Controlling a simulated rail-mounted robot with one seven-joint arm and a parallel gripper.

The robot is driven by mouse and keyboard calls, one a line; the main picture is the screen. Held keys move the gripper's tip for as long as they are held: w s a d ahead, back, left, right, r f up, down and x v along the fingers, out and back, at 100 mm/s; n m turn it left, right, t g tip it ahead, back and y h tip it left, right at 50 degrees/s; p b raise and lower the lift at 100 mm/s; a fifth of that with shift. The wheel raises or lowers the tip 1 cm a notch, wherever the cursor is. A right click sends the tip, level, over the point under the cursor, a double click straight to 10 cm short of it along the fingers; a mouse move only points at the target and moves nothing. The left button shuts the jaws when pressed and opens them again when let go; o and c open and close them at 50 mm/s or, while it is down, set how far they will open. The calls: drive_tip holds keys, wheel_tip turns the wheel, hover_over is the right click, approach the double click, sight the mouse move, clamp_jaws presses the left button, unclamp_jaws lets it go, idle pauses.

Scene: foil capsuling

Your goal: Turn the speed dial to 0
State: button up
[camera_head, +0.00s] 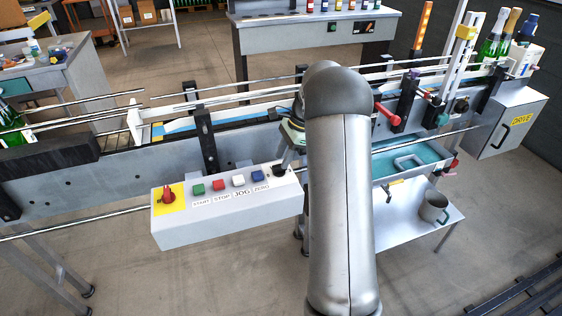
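The control box (228,220) is a long light-grey box on the front of the conveyor. At the right end of its top, beside the ZERO label, is a small dark round part (279,171) that looks like the speed dial. Its markings and pointer are too small to read. My gripper (284,160) reaches down from behind my arm to just above this dark part. My arm hides much of the gripper. I cannot tell whether the fingers touch the dial, or whether they are open or shut.
A red switch on a yellow plate (168,195) and a row of green, red, white and blue buttons (218,185) sit left of the dial. Conveyor rails (220,100) run behind. A grey DRIVE box (505,122) and green bottles (492,45) are at right.

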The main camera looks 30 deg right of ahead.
sight(280, 169)
drive_tip(key=shift+x, duration=1.3)
clamp_jaws()
